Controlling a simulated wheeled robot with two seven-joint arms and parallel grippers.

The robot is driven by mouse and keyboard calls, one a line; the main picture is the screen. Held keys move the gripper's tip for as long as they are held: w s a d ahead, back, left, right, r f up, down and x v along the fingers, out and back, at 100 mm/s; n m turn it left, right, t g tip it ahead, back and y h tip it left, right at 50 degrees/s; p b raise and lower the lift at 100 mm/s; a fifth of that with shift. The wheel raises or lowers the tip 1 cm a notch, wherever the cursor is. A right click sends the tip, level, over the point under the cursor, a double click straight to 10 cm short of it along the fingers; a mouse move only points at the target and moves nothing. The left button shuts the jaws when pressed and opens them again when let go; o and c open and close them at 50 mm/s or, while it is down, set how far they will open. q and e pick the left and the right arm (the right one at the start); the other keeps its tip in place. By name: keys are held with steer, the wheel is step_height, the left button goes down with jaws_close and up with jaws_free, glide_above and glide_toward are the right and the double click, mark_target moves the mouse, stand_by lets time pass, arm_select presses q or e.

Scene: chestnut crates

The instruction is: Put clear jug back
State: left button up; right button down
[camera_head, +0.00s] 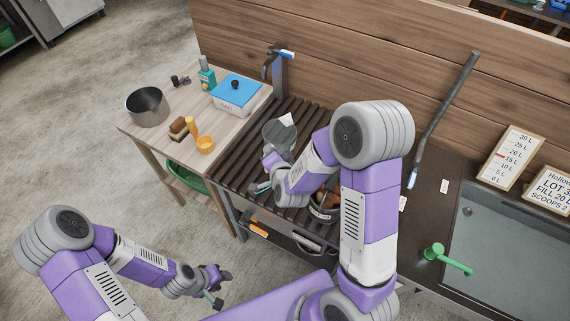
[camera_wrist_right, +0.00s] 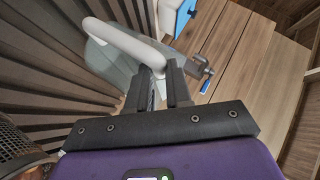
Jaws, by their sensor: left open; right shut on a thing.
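The clear jug (camera_head: 281,137) is over the dark slatted rack (camera_head: 232,168), below the tap. My right gripper (camera_head: 271,158) is at its near side. In the right wrist view, the gripper (camera_wrist_right: 163,82) is shut on the white handle of the jug (camera_wrist_right: 108,66). My own arm hides part of the grip in the head view. I cannot tell whether the jug's base touches the slats. My left gripper (camera_head: 217,287) is open and empty, low at the left, away from the furniture.
A tap (camera_head: 280,62) rises behind the rack. A sink (camera_head: 510,240) with a green-handled tap is at right.

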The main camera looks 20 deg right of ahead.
steer(key=r+m+h+b, duration=0.1)
steer(key=w+r+m+h+b, duration=0.1)
steer(key=r, duration=0.1)
steer(key=w+a+r+m+h+b, duration=0.1)
steer(key=shift+r+g+h+b, duration=0.15)
steer(key=shift+g+h+b, duration=0.15)
steer(key=s+a+f+m+g+h+b, duration=0.1)
steer(key=s+a+f+m+h+b, duration=0.1)
steer(key=f+b, duration=0.5)
steer(key=shift+a+f, duration=0.45)
steer(key=shift+a, duration=0.35)
steer(key=shift+w, duration=0.1)
steer(key=c, duration=1)
jaws_free()
steer(key=shift+c, duration=0.2)
